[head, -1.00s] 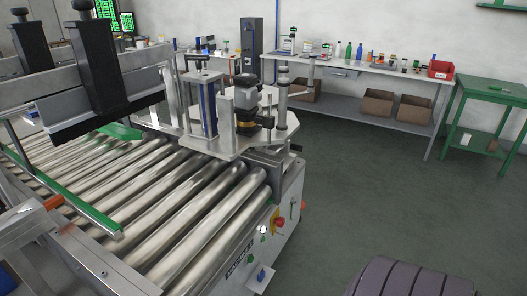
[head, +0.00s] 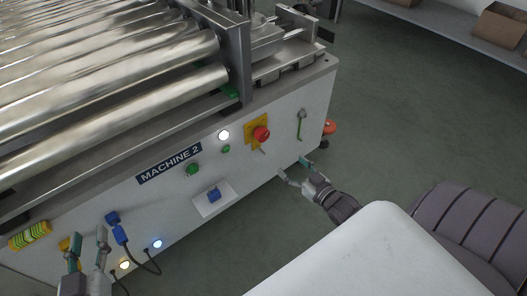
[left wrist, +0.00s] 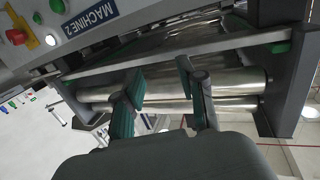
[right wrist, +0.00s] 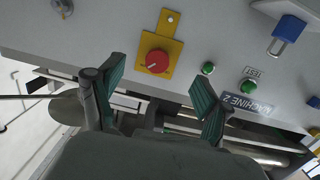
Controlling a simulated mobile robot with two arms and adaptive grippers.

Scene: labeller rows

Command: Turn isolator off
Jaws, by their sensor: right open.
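The isolator is a red rotary knob (head: 261,133) on a yellow plate (head: 252,143), on the white front panel labelled MACHINE 2. It shows in the right wrist view as a round red knob (right wrist: 158,60) and at the left of the left wrist view (left wrist: 17,36). I cannot tell its turn position. My right gripper (head: 294,169) is open and empty, below and right of the isolator in the head view, apart from it. In the right wrist view its fingers (right wrist: 157,85) spread either side of the knob's line. My left gripper (head: 87,242) is open and empty, near the panel's left end.
A white lamp (head: 224,135), green buttons (head: 193,169) and a blue padlock-like piece (head: 213,194) sit left of the isolator. A lever with a green end (head: 301,122) is to its right. Blue plugs with black cables (head: 121,234) hang near my left gripper. Rollers lie above the panel.

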